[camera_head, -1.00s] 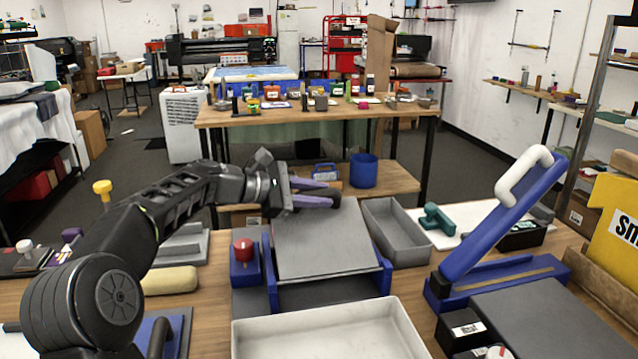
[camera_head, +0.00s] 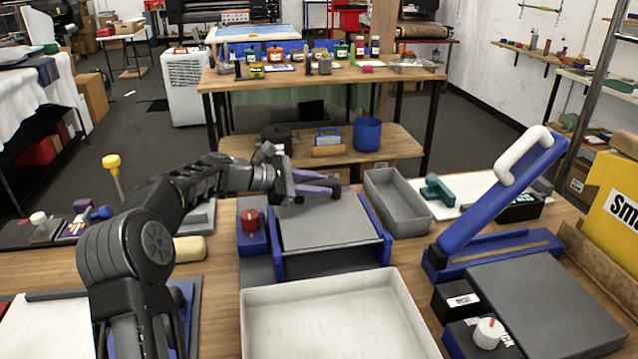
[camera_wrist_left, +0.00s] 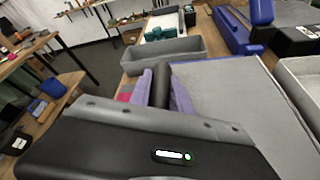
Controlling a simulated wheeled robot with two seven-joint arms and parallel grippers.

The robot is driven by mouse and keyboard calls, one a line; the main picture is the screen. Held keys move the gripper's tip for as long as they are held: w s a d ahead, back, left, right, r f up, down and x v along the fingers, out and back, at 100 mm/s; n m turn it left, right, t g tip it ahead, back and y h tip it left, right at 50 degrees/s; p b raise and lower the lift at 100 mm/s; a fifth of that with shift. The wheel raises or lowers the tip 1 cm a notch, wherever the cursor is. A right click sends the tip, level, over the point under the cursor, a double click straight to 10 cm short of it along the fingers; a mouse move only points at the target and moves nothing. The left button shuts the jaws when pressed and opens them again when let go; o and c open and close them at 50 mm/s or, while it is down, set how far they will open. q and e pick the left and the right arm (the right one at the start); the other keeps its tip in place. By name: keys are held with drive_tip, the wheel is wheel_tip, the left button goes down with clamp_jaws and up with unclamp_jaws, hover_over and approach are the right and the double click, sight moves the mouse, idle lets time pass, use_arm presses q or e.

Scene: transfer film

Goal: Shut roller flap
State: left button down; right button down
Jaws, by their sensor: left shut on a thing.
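The roller flap (camera_head: 325,222) is a flat grey panel on the machine with blue side walls (camera_head: 378,232), in the middle of the bench. It lies low between those walls, and I cannot tell whether it is fully down. My left gripper (camera_head: 322,187) is at its far edge, its purple fingers shut on the flap's dark handle. In the left wrist view the dark handle (camera_wrist_left: 161,84) sits between the fingers, with the grey panel (camera_wrist_left: 228,88) to the right. My right gripper is in neither view.
A red knob (camera_head: 249,219) stands left of the machine. A grey tray (camera_head: 398,203) lies close to its right, and a white tray (camera_head: 330,283) in front. A blue lever press (camera_head: 500,195) with a white handle rises further right.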

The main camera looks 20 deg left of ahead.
use_arm(q)
drive_tip(key=shift+f, duration=0.1)
drive_tip(key=c, duration=1.2)
unclamp_jaws()
drive_tip(key=shift+b+v, duration=0.5)
drive_tip(key=shift+v, duration=3.45)
